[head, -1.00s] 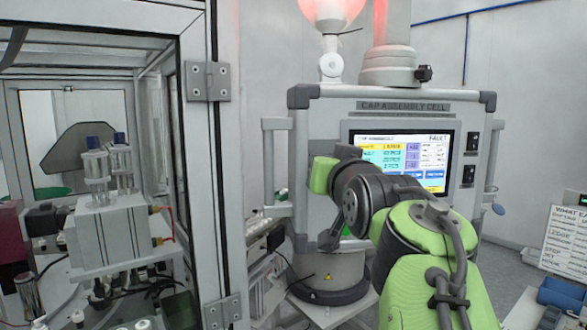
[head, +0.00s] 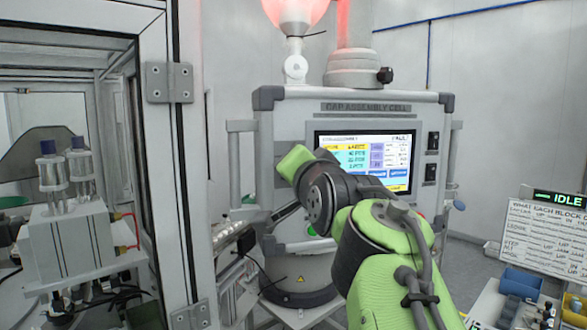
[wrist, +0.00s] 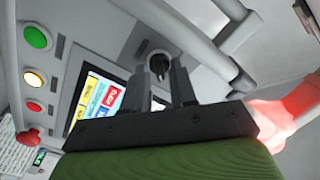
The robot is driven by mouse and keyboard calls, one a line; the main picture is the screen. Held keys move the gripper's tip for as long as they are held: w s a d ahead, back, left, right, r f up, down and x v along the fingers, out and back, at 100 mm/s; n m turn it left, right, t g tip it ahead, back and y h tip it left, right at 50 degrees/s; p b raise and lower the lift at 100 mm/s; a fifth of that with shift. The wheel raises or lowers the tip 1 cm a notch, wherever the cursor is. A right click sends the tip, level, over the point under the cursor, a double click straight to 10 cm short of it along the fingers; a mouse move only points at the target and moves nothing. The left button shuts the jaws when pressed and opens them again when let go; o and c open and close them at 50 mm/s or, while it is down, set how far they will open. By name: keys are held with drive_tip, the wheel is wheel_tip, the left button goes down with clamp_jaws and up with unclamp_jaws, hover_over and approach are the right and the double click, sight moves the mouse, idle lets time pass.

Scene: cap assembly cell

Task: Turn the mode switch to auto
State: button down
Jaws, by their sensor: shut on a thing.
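The mode switch (wrist: 158,65) is a black knob on a round dark base on the grey panel in the wrist view. My gripper (wrist: 161,80) is shut on it, with one dark finger on each side of the knob. Its exact pointer direction is partly hidden between the fingers.
The panel's lit screen (head: 366,158) is beside my arm. The wrist view shows a green button (wrist: 37,37), a yellow lit button (wrist: 34,78) and a red mushroom button (wrist: 28,137). A grey handle (head: 237,160) and a framed machine enclosure (head: 190,220) stand left.

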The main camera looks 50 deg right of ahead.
drive_tip(key=shift+f, duration=0.15)
drive_tip(key=c, duration=0.9)
unclamp_jaws()
drive_tip(key=shift+s, duration=0.1)
drive_tip(key=b+v, duration=0.2)
drive_tip(key=v, duration=1.3)
drive_tip(key=shift+s+a, duration=0.2)
drive_tip(key=shift+s, duration=0.05)
